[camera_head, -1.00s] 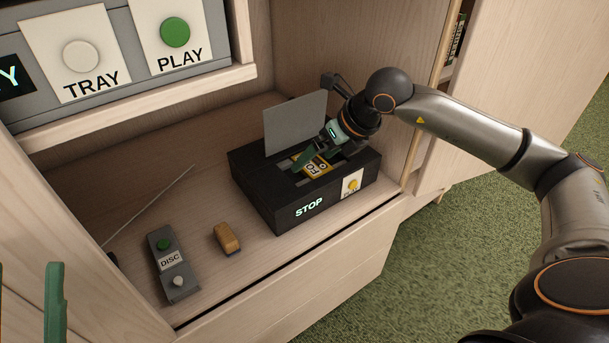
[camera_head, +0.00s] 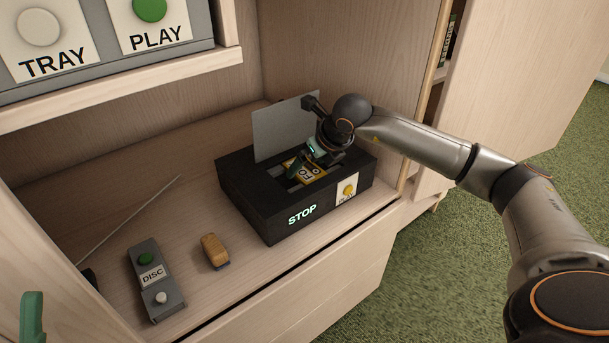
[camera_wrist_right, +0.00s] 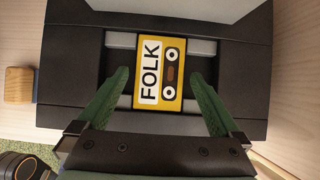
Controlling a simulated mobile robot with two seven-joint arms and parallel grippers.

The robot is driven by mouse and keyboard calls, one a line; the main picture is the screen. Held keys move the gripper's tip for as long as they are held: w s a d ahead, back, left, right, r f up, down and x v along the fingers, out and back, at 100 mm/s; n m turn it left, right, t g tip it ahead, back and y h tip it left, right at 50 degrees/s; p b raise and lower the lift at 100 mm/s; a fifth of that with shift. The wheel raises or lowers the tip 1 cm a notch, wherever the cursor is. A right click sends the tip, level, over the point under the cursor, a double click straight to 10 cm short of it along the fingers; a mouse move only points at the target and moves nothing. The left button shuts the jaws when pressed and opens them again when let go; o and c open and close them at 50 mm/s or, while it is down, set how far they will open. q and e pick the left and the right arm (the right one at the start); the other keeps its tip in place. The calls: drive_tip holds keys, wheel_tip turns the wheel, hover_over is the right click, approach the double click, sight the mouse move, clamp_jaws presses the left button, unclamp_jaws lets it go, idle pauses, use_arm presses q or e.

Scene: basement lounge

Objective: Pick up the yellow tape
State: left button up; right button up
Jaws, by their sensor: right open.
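The yellow tape (camera_head: 304,171) is a cassette with a white label reading FOLK. It lies in the open bay of a black player (camera_head: 262,208) with a lit STOP sign. In the right wrist view the tape (camera_wrist_right: 173,73) lies between the two green fingers of my right gripper (camera_wrist_right: 160,98), with a gap on each side. In the head view my right gripper (camera_head: 305,162) is at the bay, partly hiding the tape. My left gripper (camera_head: 32,315) shows only as a green finger at the lower left edge.
The player's grey lid (camera_head: 285,128) stands raised behind the bay. A grey DISC remote (camera_head: 155,281) and a small wood-coloured block (camera_head: 214,251) lie left of the player. The shelf with TRAY and PLAY buttons hangs above. Cabinet walls close in the back.

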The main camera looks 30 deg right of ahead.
drive_tip(key=shift+w+f, duration=0.35)
drive_tip(key=shift+f, duration=0.15)
drive_tip(key=c, duration=1.2)
drive_tip(key=shift+c, duration=0.2)
drive_tip(key=shift+r, duration=0.1)
